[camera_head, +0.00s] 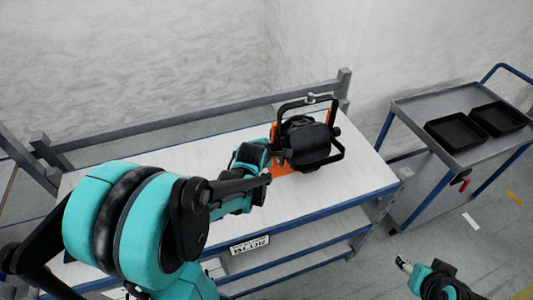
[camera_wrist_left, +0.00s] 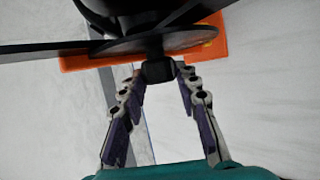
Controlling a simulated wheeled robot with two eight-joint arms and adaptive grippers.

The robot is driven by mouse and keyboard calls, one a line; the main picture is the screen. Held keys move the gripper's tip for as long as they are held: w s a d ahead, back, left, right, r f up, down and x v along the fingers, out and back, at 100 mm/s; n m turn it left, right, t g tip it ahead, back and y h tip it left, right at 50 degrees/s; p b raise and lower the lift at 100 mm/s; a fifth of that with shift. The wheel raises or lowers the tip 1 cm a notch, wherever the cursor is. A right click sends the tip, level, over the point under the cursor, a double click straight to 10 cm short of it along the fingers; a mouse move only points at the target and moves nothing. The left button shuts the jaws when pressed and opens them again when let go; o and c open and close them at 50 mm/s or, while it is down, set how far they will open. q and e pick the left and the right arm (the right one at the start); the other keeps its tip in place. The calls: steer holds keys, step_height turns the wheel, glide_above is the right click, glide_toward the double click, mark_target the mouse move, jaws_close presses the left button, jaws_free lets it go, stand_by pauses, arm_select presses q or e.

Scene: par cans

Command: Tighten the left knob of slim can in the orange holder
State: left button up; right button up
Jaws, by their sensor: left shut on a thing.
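The slim can (camera_head: 306,142) is a black lamp with a black yoke, standing in the orange holder (camera_head: 283,167) on the white-topped table. In the left wrist view, its dark body (camera_wrist_left: 120,20) and the orange holder (camera_wrist_left: 215,40) fill the top. The left knob (camera_wrist_left: 158,70) is a small black block between my left fingertips. My left gripper (camera_wrist_left: 160,74) is shut on this knob, with a finger on each side. In the head view, my left gripper (camera_head: 275,155) reaches the lamp's left side, and the knob is hard to make out. My right gripper (camera_head: 403,264) is low at the right, away from the table; its jaw opening is unclear.
The table (camera_head: 340,195) has a blue edge, and its top is clear left of the holder. Grey rails (camera_head: 190,117) run along its back. A grey cart (camera_head: 440,180) with two black trays (camera_head: 455,132) stands at the right. Floor is free between them.

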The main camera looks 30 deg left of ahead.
arm_select(q)
steer(key=shift+s+d+f+m+t+y+b, duration=0.15)
steer(key=shift+m+t+y+b, duration=0.15)
steer(key=shift+t+y+b, duration=0.8)
steer(key=shift+f+m+t+y+b, duration=0.15)
steer(key=shift+m+t+b, duration=0.25)
steer(key=shift+b, duration=1.35)
steer(key=shift+s+d+f+m+t+y+b, duration=0.1)
steer(key=shift+f+m+t+y+b, duration=0.1)
steer(key=shift+t+y+b, duration=0.9)
steer(key=shift+h+b, duration=0.3)
steer(key=shift+h, duration=0.15)
steer(key=o, duration=1.2)
steer(key=shift+a, duration=0.1)
steer(key=shift+c, duration=0.2)
steer(key=shift+r, duration=0.1)
steer(key=v, duration=1.2)
steer(key=shift+r, duration=0.2)
steer(key=shift+w, duration=0.1)
